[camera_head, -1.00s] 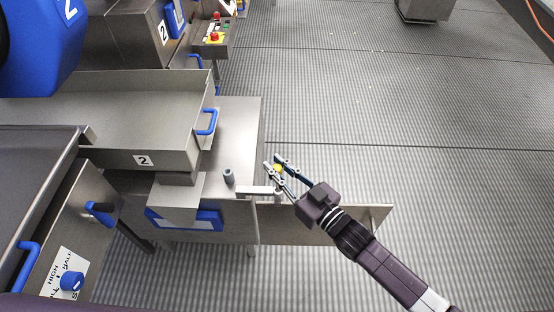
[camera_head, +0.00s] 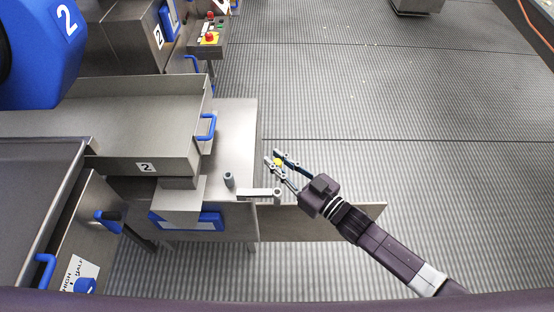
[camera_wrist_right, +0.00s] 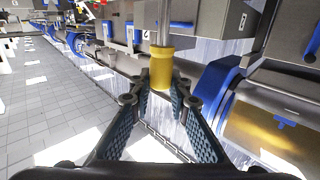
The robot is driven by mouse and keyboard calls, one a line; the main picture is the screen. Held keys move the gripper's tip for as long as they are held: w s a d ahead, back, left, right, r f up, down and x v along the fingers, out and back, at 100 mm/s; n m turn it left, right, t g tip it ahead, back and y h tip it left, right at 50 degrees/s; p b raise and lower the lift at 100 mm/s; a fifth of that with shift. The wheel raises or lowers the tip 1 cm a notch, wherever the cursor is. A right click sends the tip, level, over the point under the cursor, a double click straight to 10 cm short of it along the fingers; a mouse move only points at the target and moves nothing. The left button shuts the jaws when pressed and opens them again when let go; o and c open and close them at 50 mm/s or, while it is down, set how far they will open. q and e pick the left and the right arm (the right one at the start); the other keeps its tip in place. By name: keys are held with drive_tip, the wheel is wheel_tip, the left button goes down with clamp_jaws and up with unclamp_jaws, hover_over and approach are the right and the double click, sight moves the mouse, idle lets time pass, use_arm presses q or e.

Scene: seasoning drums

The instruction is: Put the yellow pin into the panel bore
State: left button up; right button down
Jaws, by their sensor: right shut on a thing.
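The yellow pin (camera_head: 278,161) is between the fingertips of my right gripper (camera_head: 276,159), held above the metal bracket. In the right wrist view the pin shows as a yellow collar (camera_wrist_right: 161,68) with a grey metal shank, with the right gripper's fingers (camera_wrist_right: 160,100) shut on it from both sides. A flat metal panel (camera_head: 330,222) stands below and behind the gripper. A short metal arm with a round end (camera_head: 277,194) sticks out at the panel's top edge. I cannot make out the bore itself. My left gripper is not in view.
A grey upright post (camera_head: 229,180) stands on the steel ledge left of the gripper. A steel tray (camera_head: 150,115) with a blue handle (camera_head: 207,127) is further left. The ribbed floor (camera_head: 400,130) to the right is clear.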

sight(277, 179)
drive_tip(key=shift+f+b, duration=2.2)
drive_tip(key=shift+f, duration=0.6)
wheel_tip(277, 179, down, 6)
drive_tip(key=b, duration=0.4)
drive_tip(key=shift+b, duration=0.35)
idle(1.3)
drive_tip(key=c, duration=1.7)
unclamp_jaws()
drive_tip(key=shift+c, duration=0.2)
drive_tip(key=v, duration=0.8)
